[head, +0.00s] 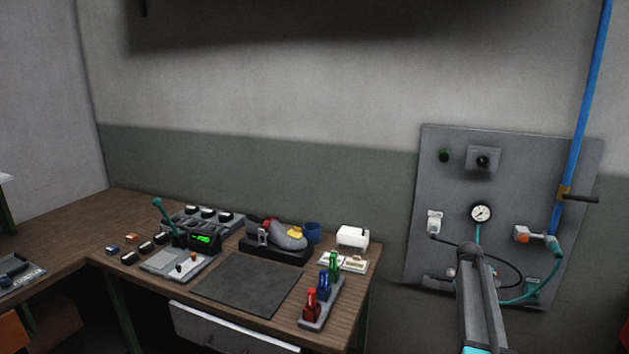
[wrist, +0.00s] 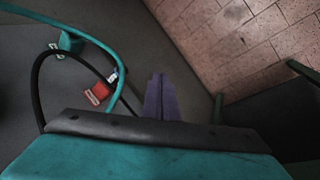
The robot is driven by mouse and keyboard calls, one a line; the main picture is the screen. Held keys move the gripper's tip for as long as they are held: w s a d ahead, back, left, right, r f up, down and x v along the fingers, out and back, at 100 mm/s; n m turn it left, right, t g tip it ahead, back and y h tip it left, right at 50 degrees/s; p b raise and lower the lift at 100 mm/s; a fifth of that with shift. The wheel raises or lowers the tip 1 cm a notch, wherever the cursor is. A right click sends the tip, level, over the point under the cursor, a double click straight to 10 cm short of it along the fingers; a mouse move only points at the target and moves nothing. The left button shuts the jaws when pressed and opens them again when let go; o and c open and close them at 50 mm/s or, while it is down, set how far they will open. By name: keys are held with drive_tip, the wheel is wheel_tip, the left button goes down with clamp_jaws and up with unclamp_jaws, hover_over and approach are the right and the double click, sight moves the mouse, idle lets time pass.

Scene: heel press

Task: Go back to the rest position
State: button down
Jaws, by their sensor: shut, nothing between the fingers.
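My gripper (wrist: 159,80) shows in the wrist view as two dark purple fingers pressed together, shut with nothing between them. They point away from the dark and teal body at the bottom of the picture. In the head view my grey arm rises at the lower right in front of the grey wall panel (head: 510,180); the gripper itself cannot be made out there. In the wrist view the fingers are apart from a teal hose (wrist: 123,65) and a black cable (wrist: 42,78) to their left.
The wooden bench (head: 345,300) at left carries a dark mat (head: 248,284), a shoe-shaped form (head: 289,237), a lever console (head: 180,262) and a rack of coloured bottles (head: 322,300). The panel has a gauge (head: 481,212) and a blue pipe (head: 583,110). A red part (wrist: 98,92) lies beside the hose.

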drive_tip(key=s+a+f+g+y, duration=0.1)
drive_tip(key=s+a+f, duration=0.6)
drive_tip(key=a+f, duration=0.25)
drive_tip(key=s+a+f+n+g+y, duration=0.1)
drive_tip(key=s+a+f+g, duration=0.1)
drive_tip(key=s+a+f, duration=0.65)
drive_tip(key=s+a+f+g+y, duration=0.1)
drive_tip(key=s+a+f, duration=0.5)
drive_tip(key=a+f, duration=0.5)
drive_tip(key=s+a+f+m+g, duration=0.1)
drive_tip(key=s+a+f, duration=0.1)
drive_tip(key=s, duration=0.8)
drive_tip(key=s+a+f+m+g+y, duration=0.1)
drive_tip(key=s+a+f, duration=0.2)
drive_tip(key=s, duration=0.8)
drive_tip(key=s+a+f+m+g, duration=0.2)
drive_tip(key=s+a, duration=0.3)
drive_tip(key=s, duration=0.5)
drive_tip(key=shift+s+a+f+y+b, duration=0.15)
drive_tip(key=shift+s+a+y+b, duration=0.2)
drive_tip(key=shift+s+b, duration=0.1)
